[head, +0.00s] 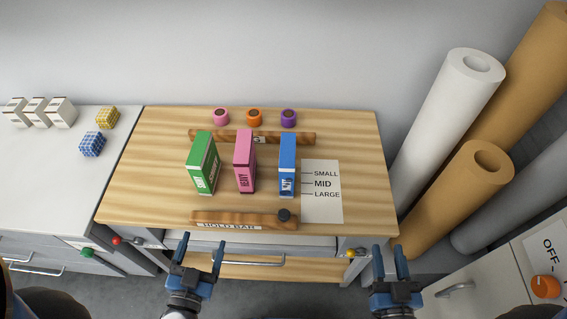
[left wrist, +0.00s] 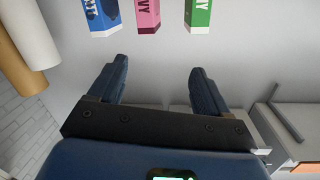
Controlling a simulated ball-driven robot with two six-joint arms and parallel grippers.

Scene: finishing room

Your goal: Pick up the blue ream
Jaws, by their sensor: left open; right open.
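The blue ream (head: 287,166) stands upright on the wooden bench top (head: 360,150), at the right of a row with a pink ream (head: 245,160) and a green ream (head: 203,163). My left gripper (head: 202,247) is open and empty in front of the bench's front edge. My right gripper (head: 391,260) is open and empty, to the right of and nearer than the blue ream. In the left wrist view the blue ream (left wrist: 100,15) shows at the top left, beyond the open left fingers (left wrist: 155,85), with its upper part cut off.
A size card (head: 322,205) lies right of the blue ream. Large paper rolls (head: 450,120) lean at the right.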

